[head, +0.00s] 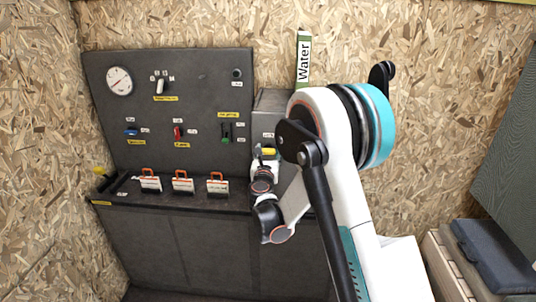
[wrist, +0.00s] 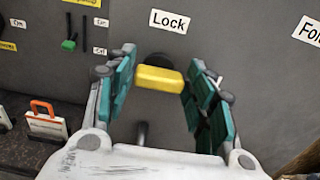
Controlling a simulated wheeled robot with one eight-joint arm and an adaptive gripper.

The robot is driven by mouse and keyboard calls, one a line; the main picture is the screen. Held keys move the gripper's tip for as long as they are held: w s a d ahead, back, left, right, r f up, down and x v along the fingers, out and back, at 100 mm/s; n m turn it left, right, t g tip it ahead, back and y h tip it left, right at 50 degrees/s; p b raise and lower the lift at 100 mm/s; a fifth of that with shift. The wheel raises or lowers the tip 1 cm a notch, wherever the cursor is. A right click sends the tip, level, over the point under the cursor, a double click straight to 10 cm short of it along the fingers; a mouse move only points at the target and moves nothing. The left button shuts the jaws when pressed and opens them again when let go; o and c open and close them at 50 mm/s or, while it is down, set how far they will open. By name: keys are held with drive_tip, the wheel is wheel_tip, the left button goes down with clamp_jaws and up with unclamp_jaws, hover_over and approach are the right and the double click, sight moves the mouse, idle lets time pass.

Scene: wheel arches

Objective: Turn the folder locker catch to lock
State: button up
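The catch is a yellow bar (wrist: 159,79) on a dark round base on the grey locker front (wrist: 240,45). It lies roughly level, just below a white "Lock" label (wrist: 169,21). My gripper (wrist: 163,62) is open, with its teal-padded fingers on the left and right ends of the bar. Small gaps seem to remain; I cannot tell whether either finger touches it. In the head view the yellow catch (head: 268,152) shows just above my gripper (head: 264,160), and my arm hides much of the locker (head: 272,101).
A dark panel (head: 200,85) with a gauge, switches and levers stands left of the locker. Several orange-handled padlock-like items (head: 182,183) stand on the ledge below it. A wooden crate (head: 447,265) is at the lower right.

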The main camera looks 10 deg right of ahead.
drive_tip(key=c, duration=0.4)
drive_tip(key=shift+n, duration=0.3)
drive_tip(key=n+b, duration=0.1)
drive_tip(key=n, duration=0.2)
drive_tip(key=shift+a+b, duration=0.1)
drive_tip(key=shift+b, duration=0.2)
drive_tip(key=n+b, duration=0.1)
drive_tip(key=n, duration=0.4)
drive_tip(key=shift+a, duration=0.1)
drive_tip(key=n+b, duration=0.1)
drive_tip(key=n, duration=0.3)
drive_tip(key=shift+a+f+n, duration=0.1)
drive_tip(key=shift+n, duration=0.2)
drive_tip(key=shift+n+b, duration=0.45)
drive_tip(key=shift+n, duration=1.85)
